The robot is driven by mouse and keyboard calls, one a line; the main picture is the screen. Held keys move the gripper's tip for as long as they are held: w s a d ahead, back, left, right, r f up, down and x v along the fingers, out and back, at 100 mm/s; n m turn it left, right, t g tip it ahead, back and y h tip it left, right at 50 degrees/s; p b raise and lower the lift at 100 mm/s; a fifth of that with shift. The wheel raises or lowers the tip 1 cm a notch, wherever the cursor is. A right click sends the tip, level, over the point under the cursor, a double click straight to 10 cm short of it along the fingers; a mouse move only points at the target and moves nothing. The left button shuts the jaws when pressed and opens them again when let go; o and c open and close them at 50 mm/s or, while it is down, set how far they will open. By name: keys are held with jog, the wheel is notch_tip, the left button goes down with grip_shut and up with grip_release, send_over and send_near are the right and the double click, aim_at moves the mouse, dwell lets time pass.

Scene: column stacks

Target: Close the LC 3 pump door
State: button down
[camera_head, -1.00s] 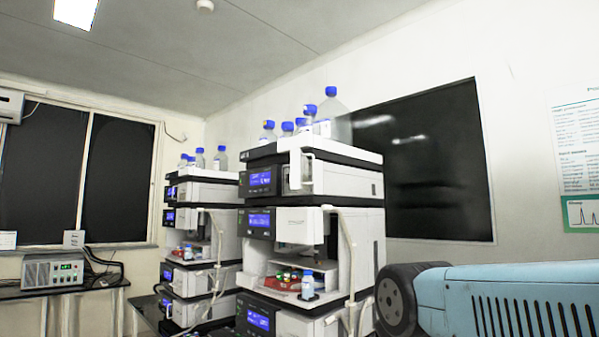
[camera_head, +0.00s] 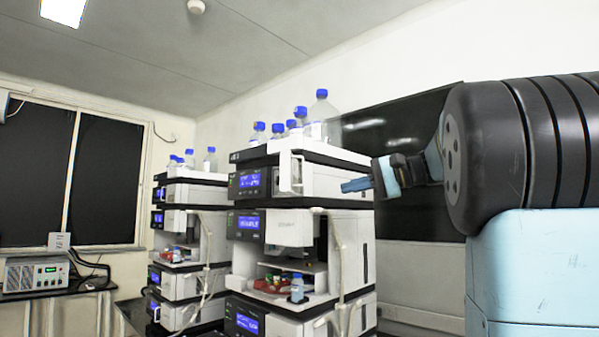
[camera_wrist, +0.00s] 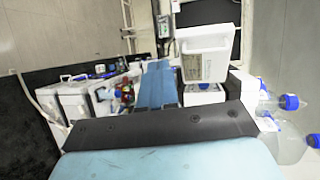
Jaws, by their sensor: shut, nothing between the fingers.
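The pump module (camera_head: 253,182) with a blue screen is near the top of the nearer instrument stack. Its white door (camera_head: 284,172) stands open, swung out from the front and seen nearly edge-on. In the wrist view a white panel with a cut-out, which looks like this door (camera_wrist: 203,44), is beyond the fingers. My gripper (camera_head: 354,185) is shut and empty, at the right of the stack at about the door's height, apart from the door. Its blue fingers also show in the wrist view (camera_wrist: 155,84). I cannot read any label saying LC 3.
Blue-capped bottles (camera_head: 319,118) stand on top of the nearer stack. A second stack (camera_head: 185,222) is behind it to the left.

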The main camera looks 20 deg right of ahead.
jog(key=w+d+r+t+y, duration=0.1)
jog(key=d+r+y, duration=0.1)
jog(key=d+r, duration=0.3)
jog(key=x, duration=1.4)
jog(key=shift+w+r, duration=0.15)
jog(key=shift+r, duration=0.1)
jog(key=shift+t, duration=0.3)
